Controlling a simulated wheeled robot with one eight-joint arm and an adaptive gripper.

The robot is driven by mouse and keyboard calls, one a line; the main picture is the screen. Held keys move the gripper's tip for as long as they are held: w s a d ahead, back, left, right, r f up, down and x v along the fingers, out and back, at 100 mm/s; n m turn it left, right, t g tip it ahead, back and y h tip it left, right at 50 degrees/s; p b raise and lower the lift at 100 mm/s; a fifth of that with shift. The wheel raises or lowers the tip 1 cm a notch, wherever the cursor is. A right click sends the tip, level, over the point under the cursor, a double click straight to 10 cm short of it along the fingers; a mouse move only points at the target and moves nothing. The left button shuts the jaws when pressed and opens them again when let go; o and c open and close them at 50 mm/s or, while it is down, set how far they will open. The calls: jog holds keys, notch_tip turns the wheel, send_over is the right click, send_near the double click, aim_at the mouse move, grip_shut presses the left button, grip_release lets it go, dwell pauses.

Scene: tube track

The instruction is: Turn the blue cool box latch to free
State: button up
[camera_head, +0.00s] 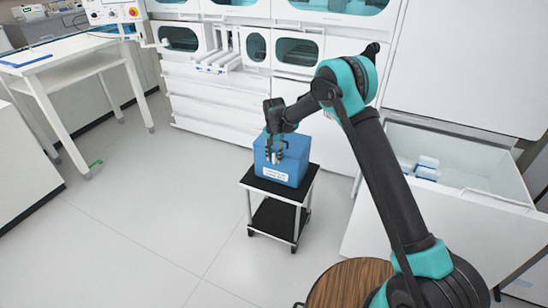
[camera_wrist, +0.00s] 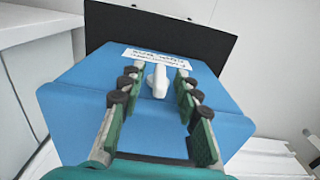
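The blue cool box (camera_head: 290,161) stands on a small black-topped stand. In the wrist view the blue box (camera_wrist: 70,98) fills the middle, with a white label (camera_wrist: 152,61) on it. The latch (camera_wrist: 157,79) is a small white knob just below the label. My gripper (camera_head: 274,158) is at the front of the box in the head view. In the wrist view my gripper (camera_wrist: 157,85) is open, with one finger on each side of the latch and gaps between. I cannot tell exactly how far the fingertips are from the box face. The latch is hidden in the head view.
The black-topped stand (camera_head: 247,180) has a lower shelf and thin legs. White cabinets (camera_head: 205,101) stand behind it. An open white drawer or chest (camera_head: 475,170) is at the right. A round wooden top (camera_head: 345,284) is near the front. The floor (camera_head: 150,220) at left is clear.

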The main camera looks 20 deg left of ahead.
grip_shut()
jog(key=shift+d, duration=0.1)
dwell(0.3)
jog(key=y, duration=0.1)
jog(key=d+y, duration=0.1)
jog(key=y, duration=0.1)
jog(key=shift+f, duration=0.1)
jog(key=y, duration=0.5)
jog(key=shift+d+f+t+y, duration=0.35)
jog(key=shift+d+t+y, duration=0.05)
dwell(0.4)
grip_release()
